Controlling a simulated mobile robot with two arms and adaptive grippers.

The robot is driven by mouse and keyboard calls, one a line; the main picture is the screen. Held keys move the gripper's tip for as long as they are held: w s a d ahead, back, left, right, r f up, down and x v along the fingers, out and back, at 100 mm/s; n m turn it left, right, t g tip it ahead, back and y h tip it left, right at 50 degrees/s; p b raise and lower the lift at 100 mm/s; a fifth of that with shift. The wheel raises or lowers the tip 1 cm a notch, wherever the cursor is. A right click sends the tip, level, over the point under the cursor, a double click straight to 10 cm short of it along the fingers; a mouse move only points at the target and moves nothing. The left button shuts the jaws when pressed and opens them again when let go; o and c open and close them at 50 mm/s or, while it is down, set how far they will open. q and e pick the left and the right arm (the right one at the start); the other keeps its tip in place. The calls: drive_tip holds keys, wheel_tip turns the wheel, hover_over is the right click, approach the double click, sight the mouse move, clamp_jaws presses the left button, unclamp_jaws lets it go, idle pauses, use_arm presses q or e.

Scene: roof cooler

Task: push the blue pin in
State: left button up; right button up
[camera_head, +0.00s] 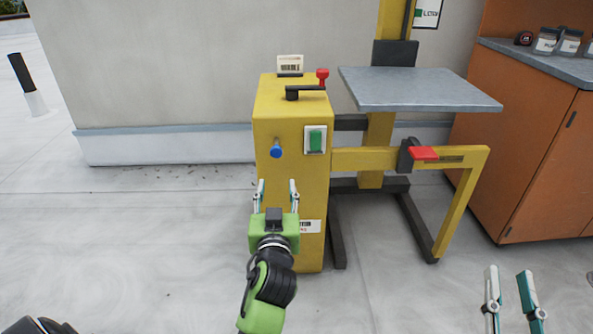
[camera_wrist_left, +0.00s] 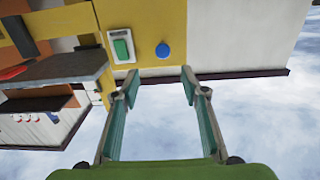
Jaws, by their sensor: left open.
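The blue pin (camera_head: 276,151) sticks out of the front face of the yellow machine column (camera_head: 291,110), left of a green rocker switch (camera_head: 315,139) on a white plate. My left gripper (camera_head: 277,185) is open, its two fingers pointing at the column a little below the pin. Nothing is between the fingers. My right gripper (camera_head: 508,270) is open and empty at the lower right.
A grey platform (camera_head: 420,90) and a yellow side frame with a red lever (camera_head: 423,153) stand right of the column. A black crank with a red knob (camera_head: 322,76) is on top. An orange cabinet (camera_head: 520,150) stands at the right. The floor left of the column is clear.

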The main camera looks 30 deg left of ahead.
use_arm(q)
approach(276, 152)
drive_tip(key=w, duration=0.1)
drive_tip(key=b+x, duration=0.2)
drive_tip(key=x, duration=0.4)
drive_tip(key=shift+a+f, duration=0.15)
drive_tip(key=shift+a, duration=0.15)
drive_tip(key=shift+w+a, duration=0.3)
drive_tip(key=shift+w, duration=0.2)
use_arm(e)
drive_tip(key=s+r+t+y, duration=0.2)
drive_tip(key=s+r+t, duration=0.3)
drive_tip(key=r, duration=0.5)
drive_tip(key=shift+s+d+t, duration=0.3)
drive_tip(key=shift+s+t, duration=0.1)
drive_tip(key=shift+s, duration=0.25)
